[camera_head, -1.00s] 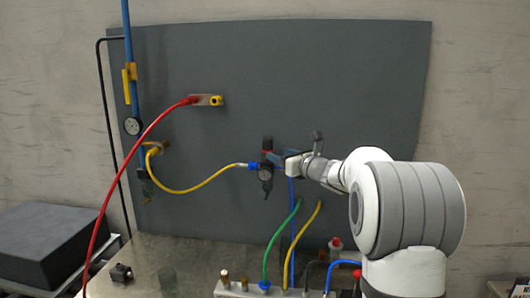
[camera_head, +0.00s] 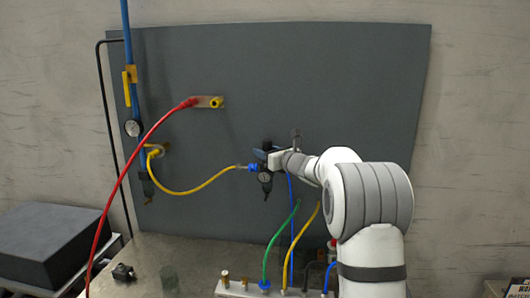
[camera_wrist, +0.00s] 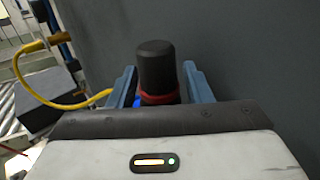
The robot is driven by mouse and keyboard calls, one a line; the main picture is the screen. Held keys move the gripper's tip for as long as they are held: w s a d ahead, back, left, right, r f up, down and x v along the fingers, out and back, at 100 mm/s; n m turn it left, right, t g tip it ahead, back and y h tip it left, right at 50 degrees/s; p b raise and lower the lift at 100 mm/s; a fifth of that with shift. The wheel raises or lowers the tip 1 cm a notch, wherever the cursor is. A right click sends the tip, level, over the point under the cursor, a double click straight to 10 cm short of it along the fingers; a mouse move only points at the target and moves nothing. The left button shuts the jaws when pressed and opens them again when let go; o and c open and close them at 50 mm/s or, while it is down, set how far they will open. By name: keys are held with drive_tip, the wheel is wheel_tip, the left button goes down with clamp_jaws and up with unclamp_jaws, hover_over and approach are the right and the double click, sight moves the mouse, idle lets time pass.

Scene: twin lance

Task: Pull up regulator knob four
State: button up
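The regulator (camera_head: 265,177) is mounted on the grey panel, with a dark gauge on its front and a black knob (camera_head: 266,146) on top. In the wrist view the black knob (camera_wrist: 155,65) stands upright with a red ring (camera_wrist: 160,98) at its base. My gripper (camera_wrist: 160,72) has its blue fingers on either side of the knob. Narrow gaps show between the fingers and the knob, so it looks open around it. In the head view my gripper (camera_head: 264,154) is at the knob's base and hides the red ring. No label confirms the knob's number.
A yellow hose (camera_head: 197,191) joins the regulator from the left. A red hose (camera_head: 131,170) arcs at the left. Green (camera_head: 279,235) and yellow (camera_head: 305,235) hoses rise from a manifold (camera_head: 240,288) below. A dark box (camera_head: 50,240) sits at the far left.

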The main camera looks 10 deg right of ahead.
sight(271, 149)
clamp_jaws()
drive_tip(key=shift+r, duration=0.75)
drive_tip(key=shift+o, duration=1.5)
unclamp_jaws()
drive_tip(key=shift+f, duration=0.1)
drive_tip(key=shift+s+d, duration=0.15)
drive_tip(key=b+v, duration=0.2)
drive_tip(key=v, duration=0.5)
drive_tip(key=shift+s+b, duration=0.25)
drive_tip(key=shift+b, duration=0.15)
